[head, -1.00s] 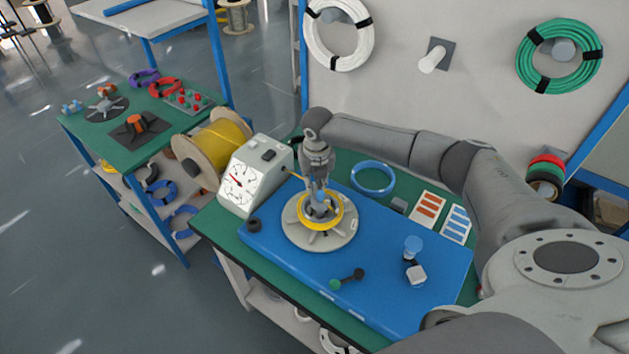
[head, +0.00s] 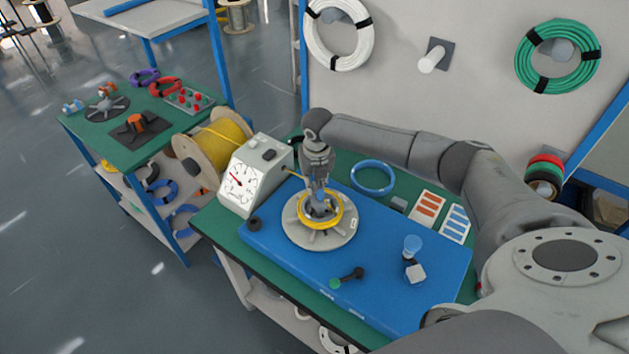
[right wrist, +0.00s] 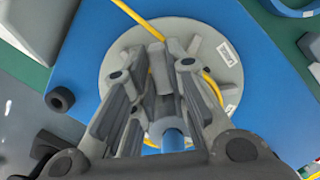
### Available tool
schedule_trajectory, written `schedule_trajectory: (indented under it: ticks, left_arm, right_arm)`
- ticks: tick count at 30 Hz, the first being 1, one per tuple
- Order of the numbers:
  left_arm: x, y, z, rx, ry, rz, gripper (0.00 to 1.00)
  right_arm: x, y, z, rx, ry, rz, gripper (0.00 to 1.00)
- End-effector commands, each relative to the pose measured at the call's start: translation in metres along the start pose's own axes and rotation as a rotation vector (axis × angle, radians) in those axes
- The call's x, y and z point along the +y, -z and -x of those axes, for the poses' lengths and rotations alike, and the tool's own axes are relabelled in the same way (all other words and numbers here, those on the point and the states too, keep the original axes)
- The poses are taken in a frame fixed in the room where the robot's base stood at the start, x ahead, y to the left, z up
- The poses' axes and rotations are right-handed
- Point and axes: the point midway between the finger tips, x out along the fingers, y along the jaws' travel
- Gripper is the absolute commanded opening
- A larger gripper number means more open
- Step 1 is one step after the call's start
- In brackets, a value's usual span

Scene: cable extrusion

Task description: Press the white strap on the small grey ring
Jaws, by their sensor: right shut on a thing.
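My right gripper (head: 318,204) points down over the middle of a round grey disc (head: 301,238) on the blue mat (head: 390,290). A coil of yellow cable (head: 325,228) lies around the disc's hub. In the right wrist view, my fingers (right wrist: 160,55) are closed together where the yellow cable (right wrist: 132,14) runs in from the top; they largely hide what they grip. A blue cylinder (right wrist: 172,140) shows below them. Small white labels (right wrist: 228,52) are on the disc. I cannot make out a white strap or tell which thing is the small grey ring. My left gripper is out of view.
A white gauge box (head: 262,160) and a yellow cable spool (head: 220,140) stand left of the mat. A blue ring (head: 373,191) lies behind it.

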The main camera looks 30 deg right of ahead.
Motion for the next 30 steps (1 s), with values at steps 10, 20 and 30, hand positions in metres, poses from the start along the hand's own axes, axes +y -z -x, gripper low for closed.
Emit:
schedule_trajectory:
  ticks: [10, 20, 30]
  left_arm:
    - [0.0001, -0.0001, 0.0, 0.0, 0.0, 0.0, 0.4]
    - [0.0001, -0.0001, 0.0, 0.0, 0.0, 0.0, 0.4]
    - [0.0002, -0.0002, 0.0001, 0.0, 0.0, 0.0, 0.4]
  right_arm:
    - [-0.0006, 0.0041, -0.0044, 0.009, 0.004, 0.002, 0.02]
    - [-0.0008, 0.0044, -0.0046, 0.01, 0.005, 0.002, 0.39]
    - [-0.0007, 0.0029, -0.0032, 0.006, 0.004, 0.002, 0.4]
